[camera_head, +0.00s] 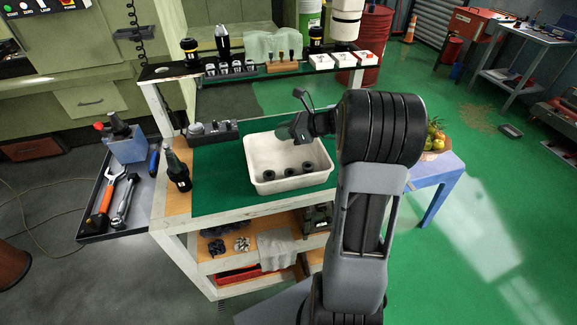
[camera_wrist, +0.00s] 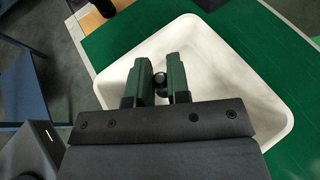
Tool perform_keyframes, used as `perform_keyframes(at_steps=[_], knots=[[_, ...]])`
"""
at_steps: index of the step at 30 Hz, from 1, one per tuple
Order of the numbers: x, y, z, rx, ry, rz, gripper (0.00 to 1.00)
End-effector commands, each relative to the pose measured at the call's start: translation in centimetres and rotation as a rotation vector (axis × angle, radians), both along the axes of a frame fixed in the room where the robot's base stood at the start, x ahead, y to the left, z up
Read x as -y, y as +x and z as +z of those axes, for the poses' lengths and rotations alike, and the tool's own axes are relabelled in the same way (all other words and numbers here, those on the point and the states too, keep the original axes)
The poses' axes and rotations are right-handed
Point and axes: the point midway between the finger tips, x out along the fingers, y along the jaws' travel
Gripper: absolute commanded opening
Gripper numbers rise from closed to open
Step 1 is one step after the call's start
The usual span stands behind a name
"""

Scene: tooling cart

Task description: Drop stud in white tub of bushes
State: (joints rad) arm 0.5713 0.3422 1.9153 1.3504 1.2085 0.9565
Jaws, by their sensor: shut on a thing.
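The white tub (camera_head: 262,188) stands on the green mat of the cart, and a few dark ring-shaped bushes (camera_head: 290,173) lie on its floor. The tub also fills much of the wrist view (camera_wrist: 235,65); no bushes show there. My gripper (camera_head: 287,132) is above the back part of the tub, reaching in from the right. In the wrist view my gripper (camera_wrist: 159,66) has its two dark green fingers over the white tub. It is shut on the stud (camera_wrist: 160,80), whose dark rounded end shows between the fingers. The rest of the stud is hidden.
A dark tool-holder block (camera_head: 212,131) stands behind the tub to the left. A dark bottle-like tool (camera_head: 178,170) stands at the cart's left edge. A raised shelf (camera_head: 260,70) with tool holders runs along the back. Green mat (camera_head: 215,170) left of the tub is clear.

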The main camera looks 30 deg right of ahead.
Motion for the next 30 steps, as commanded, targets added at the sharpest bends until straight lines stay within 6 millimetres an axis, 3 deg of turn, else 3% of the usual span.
perform_keyframes(at_steps=[1, 5, 15, 16, 24, 30], knots=[[0.0, 0.0, -1.1, 0.0, 0.0, 0.001, 0.0], [-0.1, 0.0, -2.0, -0.001, 0.001, 0.002, 0.0], [-0.2, 0.0, -2.2, 0.0, 0.0, 0.004, 0.0], [-0.2, 0.1, -2.2, 0.0, 0.0, 0.004, 0.19], [-0.2, 0.1, -2.2, 0.0, 0.0, 0.004, 0.45], [-0.2, 0.1, -2.2, 0.0, 0.0, 0.004, 0.47]])
